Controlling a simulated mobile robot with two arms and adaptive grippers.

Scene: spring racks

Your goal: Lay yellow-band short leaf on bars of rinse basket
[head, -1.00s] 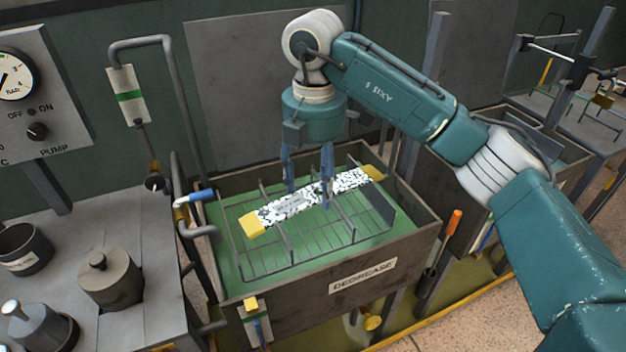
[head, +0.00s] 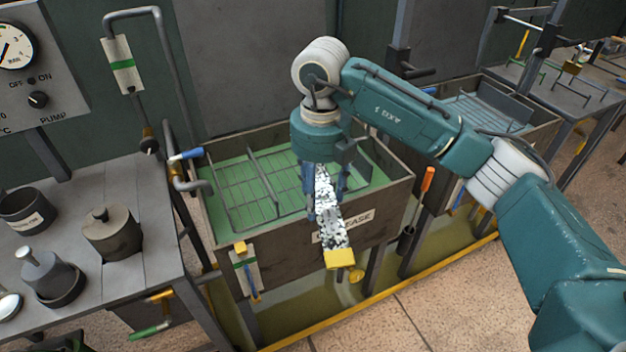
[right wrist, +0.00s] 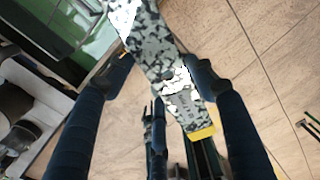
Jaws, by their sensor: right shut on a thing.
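My right gripper (head: 326,198) is shut on the yellow-band short leaf (head: 333,230), a flat strip with white and dark speckles. It holds the leaf over the front wall of the degrease tank, with the near yellow end (head: 340,259) sticking out past the wall. In the right wrist view the leaf (right wrist: 170,65) passes between the two fingers. The far end is hidden under the gripper in the head view. A second tank at the right holds a wire basket with bars (head: 487,112); no label on it is readable. My left gripper is not in view.
The degrease tank (head: 222,232) has green liquid and an empty-looking wire rack (head: 240,190). An orange-handled tool (head: 427,180) hangs between the tanks. A bench with pots (head: 110,235) and a gauge panel stand at left. Open floor (head: 440,290) lies in front.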

